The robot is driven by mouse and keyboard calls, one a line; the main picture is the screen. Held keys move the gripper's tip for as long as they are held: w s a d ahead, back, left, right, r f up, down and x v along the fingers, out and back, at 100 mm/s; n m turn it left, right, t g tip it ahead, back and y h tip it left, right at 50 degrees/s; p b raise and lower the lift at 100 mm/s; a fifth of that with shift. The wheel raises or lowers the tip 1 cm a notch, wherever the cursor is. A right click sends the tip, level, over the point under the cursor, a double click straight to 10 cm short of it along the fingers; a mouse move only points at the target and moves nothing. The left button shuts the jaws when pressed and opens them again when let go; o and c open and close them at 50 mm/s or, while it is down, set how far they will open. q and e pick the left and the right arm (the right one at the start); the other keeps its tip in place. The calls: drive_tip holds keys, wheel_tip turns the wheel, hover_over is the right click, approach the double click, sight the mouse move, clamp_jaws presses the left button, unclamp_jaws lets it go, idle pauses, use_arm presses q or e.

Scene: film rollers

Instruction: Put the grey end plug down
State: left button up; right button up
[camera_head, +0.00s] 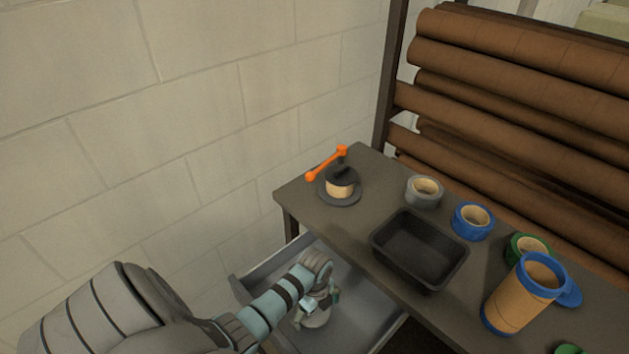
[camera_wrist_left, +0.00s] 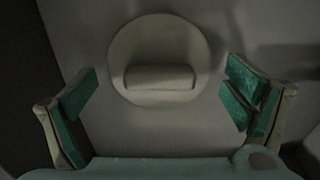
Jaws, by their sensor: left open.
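The grey end plug (camera_wrist_left: 160,42) is a round disc with a raised bar-shaped grip across it. In the left wrist view it lies flat on the grey floor of an open drawer. In the head view the plug (camera_head: 316,319) shows just under my left gripper, partly covered by it. My left gripper (camera_head: 318,306) is inside the drawer (camera_head: 362,318). Its green-padded fingers (camera_wrist_left: 160,98) are spread wide, one on each side of the plug, with a gap to it and nothing between them. My right gripper is not in view.
A block wall (camera_head: 150,150) is at left; brown rolls (camera_head: 510,110) are racked behind.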

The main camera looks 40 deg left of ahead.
use_arm(q)
wheel_tip(320, 180, up, 12)
drive_tip(key=p, duration=0.4)
drive_tip(key=shift+r, duration=0.15)
idle(0.3)
